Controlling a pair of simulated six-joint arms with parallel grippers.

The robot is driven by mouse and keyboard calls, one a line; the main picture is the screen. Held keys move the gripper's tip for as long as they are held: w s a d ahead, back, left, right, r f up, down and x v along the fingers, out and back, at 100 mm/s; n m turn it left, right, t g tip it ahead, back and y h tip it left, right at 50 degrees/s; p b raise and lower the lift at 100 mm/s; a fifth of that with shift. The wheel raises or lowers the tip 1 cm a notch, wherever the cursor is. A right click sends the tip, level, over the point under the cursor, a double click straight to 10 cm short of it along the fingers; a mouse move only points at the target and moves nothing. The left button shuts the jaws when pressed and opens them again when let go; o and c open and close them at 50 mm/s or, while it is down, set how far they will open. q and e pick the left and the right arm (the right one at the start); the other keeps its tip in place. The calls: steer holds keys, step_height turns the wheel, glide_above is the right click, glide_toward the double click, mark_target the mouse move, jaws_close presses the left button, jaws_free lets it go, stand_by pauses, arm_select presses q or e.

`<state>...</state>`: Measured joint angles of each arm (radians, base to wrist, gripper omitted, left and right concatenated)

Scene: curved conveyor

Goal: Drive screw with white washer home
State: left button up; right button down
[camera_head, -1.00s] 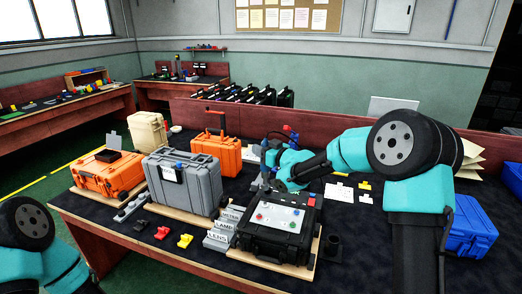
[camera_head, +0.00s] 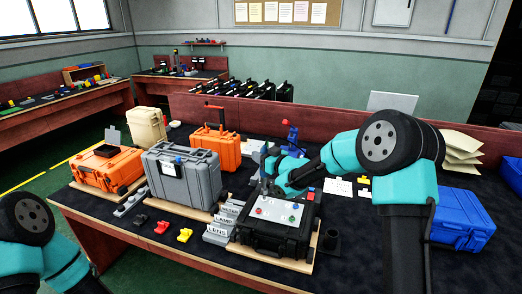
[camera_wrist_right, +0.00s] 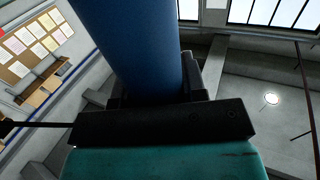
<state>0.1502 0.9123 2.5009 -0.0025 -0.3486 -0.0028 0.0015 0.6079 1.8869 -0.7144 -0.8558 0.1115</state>
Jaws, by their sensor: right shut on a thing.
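A black case (camera_head: 270,238) with a pale top panel (camera_head: 277,210) stands on a wooden board at the front of the bench. Small red and green spots show on the panel. I cannot make out the screw with the white washer; my right gripper and arm cover part of the panel's far side. My right gripper (camera_head: 267,184) is over the panel's far left part. In the right wrist view it is shut on a thick blue cylinder (camera_wrist_right: 133,45), which looks like a tool handle. Its tip is hidden, so contact with a screw cannot be told. My left gripper is out of view.
A grey case (camera_head: 183,182) and an orange case (camera_head: 107,168) stand to the left. Grey label blocks (camera_head: 220,230) sit close beside the black case. A blue and red upright thing (camera_head: 290,133) stands behind my right gripper.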

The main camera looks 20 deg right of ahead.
steer(key=shift+f, duration=2.1)
stand_by(2.3)
